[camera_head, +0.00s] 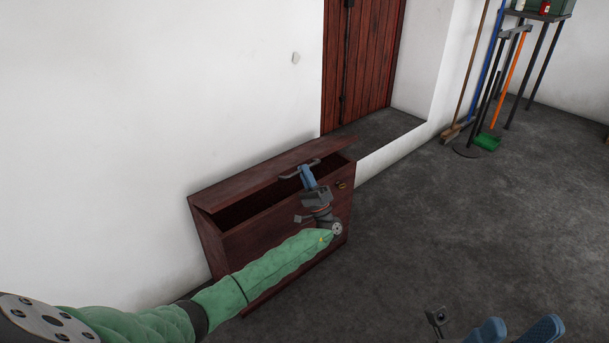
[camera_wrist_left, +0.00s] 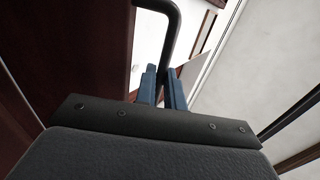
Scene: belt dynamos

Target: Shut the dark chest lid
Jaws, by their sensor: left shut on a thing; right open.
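The dark reddish-brown chest (camera_head: 280,237) stands on the floor against the white wall. Its lid (camera_head: 262,172) is partly open, with a dark gap between it and the front panel. A grey bar handle (camera_head: 291,176) is on the lid's front edge. My left gripper (camera_head: 305,172) is shut on this handle; the handle (camera_wrist_left: 172,28) also shows between the blue fingers in the left wrist view. My left arm covers part of the chest's front. My right gripper (camera_head: 518,331) is at the bottom edge, its blue fingers apart and empty. The chest's inside is mostly hidden in shadow.
A red-brown wooden door (camera_head: 361,55) is set in a recess behind the chest, with a raised step (camera_head: 375,131). The grey floor (camera_head: 460,230) right of the chest is clear.

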